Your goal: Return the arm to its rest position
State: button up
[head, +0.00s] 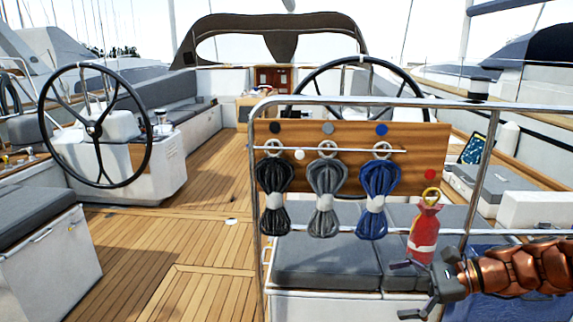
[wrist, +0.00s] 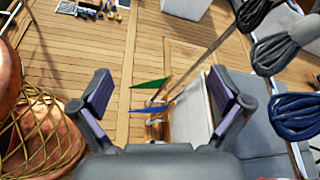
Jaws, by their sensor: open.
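My gripper (head: 405,290) is at the lower right of the head view, at the end of my copper-coloured arm. It is open and holds nothing. In the head view the gripper is just below a red bag (head: 424,228) with a white band and a yellow ring. I cannot tell whether the two touch.
A wooden board (head: 350,140) on a steel rail carries black (head: 274,200), grey (head: 324,200) and blue (head: 376,200) rope coils. Grey seat cushions (head: 325,262) lie below. A green flag (wrist: 150,84) and a blue flag (wrist: 152,107) show between the fingers.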

jog(key=s+a+f+n+g+h, duration=0.3)
jog(key=s+a+n+g+h, duration=0.3)
jog(key=s+a+n, duration=0.65)
jog(key=s+d+f+n+h, duration=0.1)
jog(key=s+d+n+h, duration=0.1)
jog(key=s, duration=0.6)
jog(key=s+d+f+n+h, duration=0.1)
jog(key=s+d+f+h, duration=0.1)
jog(key=s+d+h, duration=0.3)
jog(key=shift+s+d+n+t, duration=0.2)
jog(key=shift+s+n+t, duration=0.2)
jog(key=shift+s, duration=1.1)
